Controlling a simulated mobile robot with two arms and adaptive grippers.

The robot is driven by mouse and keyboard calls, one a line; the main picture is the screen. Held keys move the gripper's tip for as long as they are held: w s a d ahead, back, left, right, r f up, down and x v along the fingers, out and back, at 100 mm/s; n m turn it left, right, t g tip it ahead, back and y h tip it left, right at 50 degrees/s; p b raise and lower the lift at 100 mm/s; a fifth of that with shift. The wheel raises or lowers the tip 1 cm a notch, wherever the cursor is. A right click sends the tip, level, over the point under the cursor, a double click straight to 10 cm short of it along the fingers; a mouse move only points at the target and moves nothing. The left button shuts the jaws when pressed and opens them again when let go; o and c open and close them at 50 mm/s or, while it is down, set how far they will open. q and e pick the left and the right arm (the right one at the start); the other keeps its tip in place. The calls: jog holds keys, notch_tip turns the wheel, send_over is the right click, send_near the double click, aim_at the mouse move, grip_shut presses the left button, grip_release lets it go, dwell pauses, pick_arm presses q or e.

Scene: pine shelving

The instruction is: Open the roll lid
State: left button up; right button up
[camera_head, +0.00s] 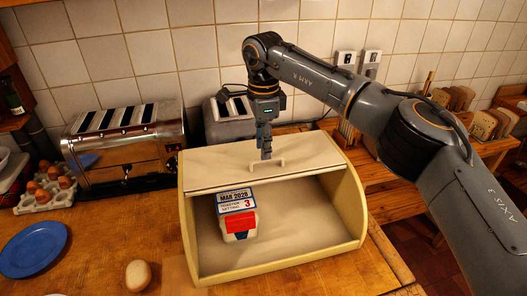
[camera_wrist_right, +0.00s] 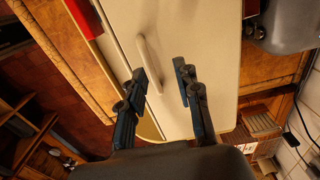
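The cream bread box (camera_head: 354,205) stands on the wooden counter. Its roll lid (camera_head: 225,168) is up at the top, and the front is open with the inside showing. The lid's bar handle (camera_head: 267,163) is near its lower edge; the handle also shows in the right wrist view (camera_wrist_right: 149,62). My right gripper (camera_head: 266,154) points down just above the handle. In the right wrist view its fingers (camera_wrist_right: 162,74) are apart, with the handle seen between them, closer to the left finger. I cannot tell whether they touch it. My left gripper is not in view.
A chrome toaster (camera_head: 125,145) and egg tray (camera_head: 45,188) stand left. A blue plate (camera_head: 33,249) and loose egg (camera_head: 138,274) lie in front.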

notch_tip(320, 180, up, 10)
jog(key=shift+f, duration=0.25)
jog(key=shift+s+f, duration=0.1)
jog(key=shift+s, duration=0.05)
